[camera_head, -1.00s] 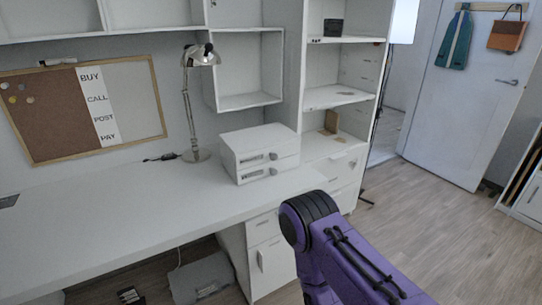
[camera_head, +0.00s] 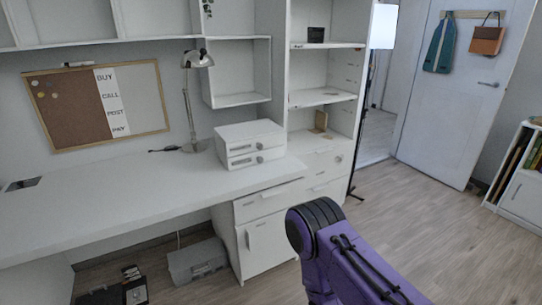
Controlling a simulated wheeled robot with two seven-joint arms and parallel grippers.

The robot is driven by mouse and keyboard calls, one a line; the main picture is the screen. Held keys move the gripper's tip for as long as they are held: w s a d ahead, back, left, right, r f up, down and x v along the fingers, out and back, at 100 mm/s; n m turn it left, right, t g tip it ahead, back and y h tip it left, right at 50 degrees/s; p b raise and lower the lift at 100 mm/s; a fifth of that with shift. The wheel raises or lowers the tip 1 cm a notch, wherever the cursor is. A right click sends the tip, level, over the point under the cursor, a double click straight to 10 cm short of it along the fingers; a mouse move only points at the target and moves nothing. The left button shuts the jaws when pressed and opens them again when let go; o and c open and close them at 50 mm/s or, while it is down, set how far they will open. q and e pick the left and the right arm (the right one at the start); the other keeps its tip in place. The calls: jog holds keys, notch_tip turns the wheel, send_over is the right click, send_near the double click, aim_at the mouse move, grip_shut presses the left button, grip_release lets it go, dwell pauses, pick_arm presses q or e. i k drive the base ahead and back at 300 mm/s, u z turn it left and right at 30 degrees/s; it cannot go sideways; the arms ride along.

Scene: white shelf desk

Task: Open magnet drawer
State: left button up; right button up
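A small white two-drawer box (camera_head: 250,136) stands on the right end of the white desk (camera_head: 130,205). Its two drawers, one above the other, look shut, each with a label and a round knob on the front. I cannot tell which drawer in view is the magnet drawer. My purple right arm enters at the bottom right, in front of the desk, but its gripper is out of view. My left gripper is not in view either.
A desk lamp (camera_head: 187,100) stands left of the box. A pinboard (camera_head: 100,102) hangs behind the desk. Desk drawers (camera_head: 268,203) and a cupboard lie below, with a grey bin (camera_head: 196,262) on the floor. Open wooden floor (camera_head: 425,225) lies to the right.

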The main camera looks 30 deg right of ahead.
aim_at(237, 148)
jog(key=z, duration=0.65)
jog(key=i, duration=0.65)
jog(key=z, duration=0.65)
